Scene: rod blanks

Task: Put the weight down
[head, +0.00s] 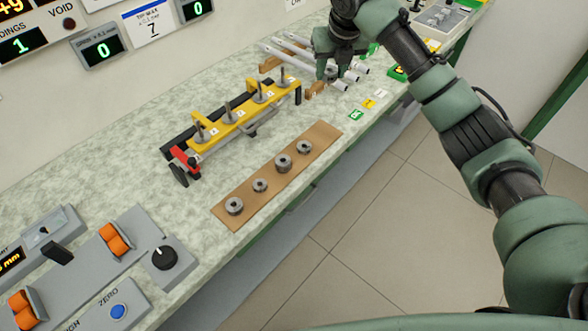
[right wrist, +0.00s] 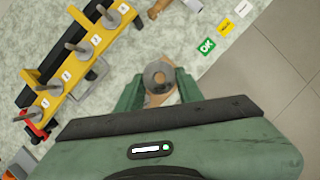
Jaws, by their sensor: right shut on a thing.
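A little brown shows just beyond the weight; I cannot tell whether the weight touches anything below. Several similar weights (head: 283,162) stand in a row on a brown mat (head: 322,134) near the bench's front edge. My left gripper is not in view.
A yellow fixture (head: 238,119) with several upright pins stands behind the mat; it also shows in the right wrist view (right wrist: 81,67). Metal rods (head: 338,85) lie on wooden supports (head: 315,90). Coloured labels (head: 356,115) lie near the front edge. A control panel (head: 80,270) fills the near left.

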